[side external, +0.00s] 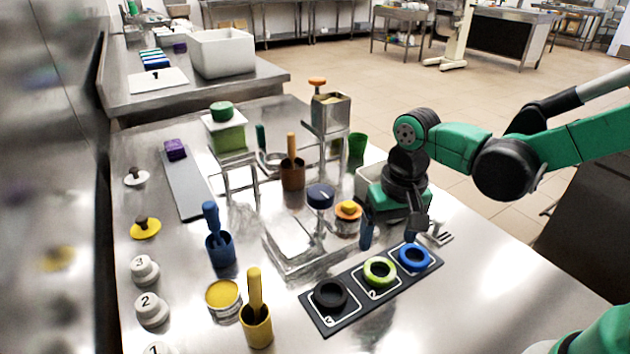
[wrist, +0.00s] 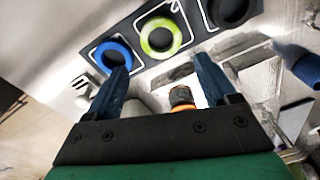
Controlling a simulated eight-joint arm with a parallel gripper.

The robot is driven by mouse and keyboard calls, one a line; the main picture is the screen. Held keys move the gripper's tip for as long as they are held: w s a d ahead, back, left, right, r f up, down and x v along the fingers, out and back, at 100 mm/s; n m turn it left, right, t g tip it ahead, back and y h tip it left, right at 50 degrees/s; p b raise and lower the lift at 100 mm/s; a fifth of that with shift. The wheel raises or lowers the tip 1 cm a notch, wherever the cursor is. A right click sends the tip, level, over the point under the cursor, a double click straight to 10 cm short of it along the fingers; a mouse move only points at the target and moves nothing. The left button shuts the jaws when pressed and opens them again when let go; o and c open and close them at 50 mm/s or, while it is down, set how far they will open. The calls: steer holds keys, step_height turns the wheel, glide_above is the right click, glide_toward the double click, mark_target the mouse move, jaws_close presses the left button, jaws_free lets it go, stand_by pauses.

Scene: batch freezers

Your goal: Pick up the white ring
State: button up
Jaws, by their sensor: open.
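I cannot pick out a ring that is clearly white in either view. A black board (side external: 353,307) holds a black ring (side external: 330,294), a lime ring (side external: 380,271) and a blue ring (side external: 414,257), each in a white-outlined square. In the wrist view the blue ring (wrist: 112,54), lime ring (wrist: 160,36) and part of the black ring (wrist: 232,10) show beyond the fingers. My gripper (side external: 389,236) points down behind the board, near its blue end. Its two blue fingers are apart, with nothing held between them in the wrist view (wrist: 161,75).
An orange-topped pot (side external: 348,211) and a dark blue-capped piece (side external: 320,196) stand left of my gripper. Cups with upright handles, such as the blue cup (side external: 220,250), metal stands and numbered white knobs (side external: 151,308) crowd the left. The steel table's right front is clear.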

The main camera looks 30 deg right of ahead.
mark_target(379, 275)
steer(key=shift+a+f+g, duration=0.2)
steer(key=shift+f+g, duration=0.1)
steer(key=shift+f, duration=2.95)
steer(key=shift+c, duration=0.2)
steer(key=c, duration=1)
steer(key=shift+r, duration=0.15)
